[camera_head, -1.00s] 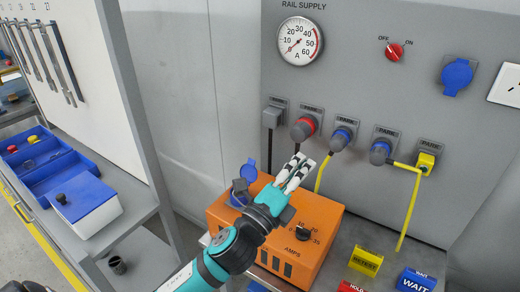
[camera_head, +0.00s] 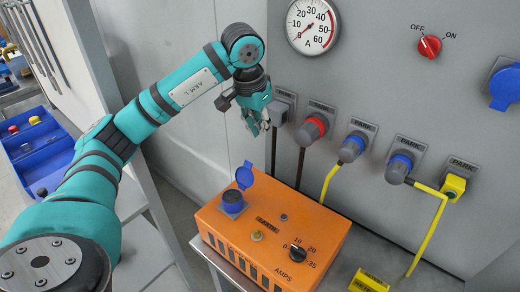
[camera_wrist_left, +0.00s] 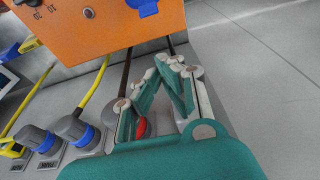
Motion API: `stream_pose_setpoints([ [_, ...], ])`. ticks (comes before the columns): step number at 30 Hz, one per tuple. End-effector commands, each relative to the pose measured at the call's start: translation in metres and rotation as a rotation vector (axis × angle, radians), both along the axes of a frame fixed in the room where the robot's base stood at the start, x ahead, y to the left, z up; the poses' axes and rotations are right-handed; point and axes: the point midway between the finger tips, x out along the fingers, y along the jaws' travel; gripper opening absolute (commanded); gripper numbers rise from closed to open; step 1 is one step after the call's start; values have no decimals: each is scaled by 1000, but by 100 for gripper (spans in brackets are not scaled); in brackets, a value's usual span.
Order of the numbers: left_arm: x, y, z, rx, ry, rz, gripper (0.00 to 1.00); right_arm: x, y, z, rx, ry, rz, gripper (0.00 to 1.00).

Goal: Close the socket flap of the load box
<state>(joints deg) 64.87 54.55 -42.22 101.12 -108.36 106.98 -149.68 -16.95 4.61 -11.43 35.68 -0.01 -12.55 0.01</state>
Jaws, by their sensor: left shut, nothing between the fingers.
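The orange load box (camera_head: 270,238) stands on a grey bench below the wall panel. On its top left is a blue socket (camera_head: 232,203). The round blue socket flap (camera_head: 244,175) stands up open behind it. My left gripper (camera_head: 258,130) is shut and empty, above and behind the flap, apart from it, by the wall panel. In the left wrist view, the gripper (camera_wrist_left: 168,65) points toward the load box (camera_wrist_left: 95,30), and part of the blue socket (camera_wrist_left: 143,7) shows at the top edge. My right gripper is not in view.
A row of parked plugs, including a red-ringed one (camera_head: 314,128) and a blue-ringed one (camera_head: 354,147), lines the grey panel (camera_head: 380,80) right of my gripper. Dark and yellow cables hang behind the box. A yellow block (camera_head: 369,281) lies at its right.

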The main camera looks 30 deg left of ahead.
Motion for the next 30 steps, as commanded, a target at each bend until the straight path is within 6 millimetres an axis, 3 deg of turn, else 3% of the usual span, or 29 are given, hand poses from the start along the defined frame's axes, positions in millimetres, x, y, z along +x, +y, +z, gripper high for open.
stream_pose_setpoints([
  [7,8,-2,-41,-2,9,-2,0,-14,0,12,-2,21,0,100],
  [15,21,-4,-95,-3,7,-2,0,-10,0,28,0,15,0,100],
  [17,10,-1,-83,-1,1,-2,0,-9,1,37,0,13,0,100],
  [21,-6,0,-78,-1,2,-2,0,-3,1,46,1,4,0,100],
  [30,-15,0,-76,-4,1,-1,0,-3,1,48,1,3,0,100],
])
